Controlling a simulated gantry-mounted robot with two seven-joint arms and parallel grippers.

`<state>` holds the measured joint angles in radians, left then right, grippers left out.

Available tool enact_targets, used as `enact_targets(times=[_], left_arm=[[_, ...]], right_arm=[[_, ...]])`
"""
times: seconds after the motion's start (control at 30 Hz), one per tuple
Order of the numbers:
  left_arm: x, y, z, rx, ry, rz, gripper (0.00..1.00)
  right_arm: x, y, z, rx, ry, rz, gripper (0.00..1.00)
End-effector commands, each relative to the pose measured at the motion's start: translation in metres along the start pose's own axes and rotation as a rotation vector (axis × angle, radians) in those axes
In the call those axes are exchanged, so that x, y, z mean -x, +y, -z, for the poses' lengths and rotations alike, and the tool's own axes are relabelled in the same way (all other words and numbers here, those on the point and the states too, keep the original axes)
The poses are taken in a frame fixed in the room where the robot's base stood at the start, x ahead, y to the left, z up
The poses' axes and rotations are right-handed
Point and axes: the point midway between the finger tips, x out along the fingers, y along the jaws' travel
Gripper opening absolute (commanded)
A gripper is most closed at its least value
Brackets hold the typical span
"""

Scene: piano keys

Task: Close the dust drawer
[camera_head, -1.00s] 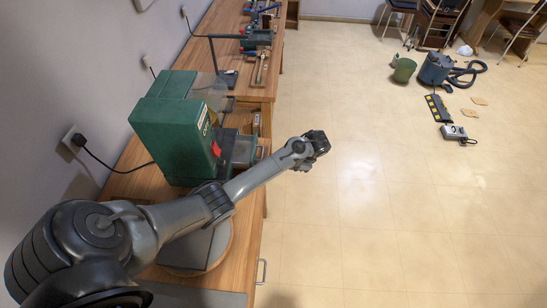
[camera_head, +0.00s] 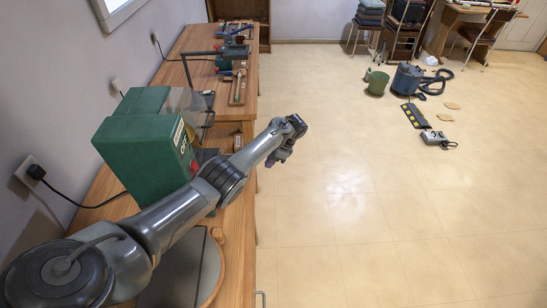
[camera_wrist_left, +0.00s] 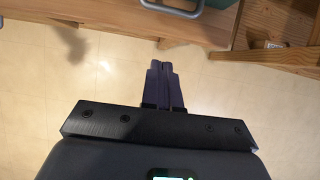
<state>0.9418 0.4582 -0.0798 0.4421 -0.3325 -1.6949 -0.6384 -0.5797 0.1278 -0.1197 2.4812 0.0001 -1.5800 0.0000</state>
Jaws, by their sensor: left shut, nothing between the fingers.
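My left gripper (camera_head: 277,158) hangs over the open floor just right of the workbench's front edge. Its two dark purple fingers lie together, shut and empty, in the left wrist view (camera_wrist_left: 165,78). In that view a grey bar handle (camera_wrist_left: 172,7) shows at the top edge, beyond the fingertips and apart from them. I cannot tell whether either handle belongs to the dust drawer, which I cannot clearly make out. My right gripper is not in view.
A green machine (camera_head: 146,150) stands on the wooden bench (camera_head: 240,205), partly behind my left arm. Tools lie farther along the bench. Wooden framing (camera_wrist_left: 275,25) shows at the wrist view's upper right. The floor nearby is clear; a vacuum (camera_head: 408,78) stands far off.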

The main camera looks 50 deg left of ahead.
Motion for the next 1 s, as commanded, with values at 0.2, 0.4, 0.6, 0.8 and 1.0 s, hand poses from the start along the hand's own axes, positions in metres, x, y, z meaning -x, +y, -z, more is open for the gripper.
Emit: enact_targets(times=[0.2,0.4,0.6,0.8,1.0], left_arm=[[-0.045,0.000,0.000,0.001,-0.003,-0.001,0.00],[-0.049,0.000,-0.023,0.001,-0.002,0.001,0.00],[-0.055,0.000,-0.036,0.002,-0.001,0.001,0.00],[-0.056,0.000,-0.039,0.001,0.000,0.002,0.00],[-0.057,0.000,-0.039,0.001,0.000,0.002,0.00]], right_arm=[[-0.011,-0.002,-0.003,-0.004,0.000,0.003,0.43],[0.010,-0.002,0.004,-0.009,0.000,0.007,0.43],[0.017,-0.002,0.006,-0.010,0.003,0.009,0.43],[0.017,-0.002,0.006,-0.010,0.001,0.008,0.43],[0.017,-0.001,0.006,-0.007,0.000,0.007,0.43]])
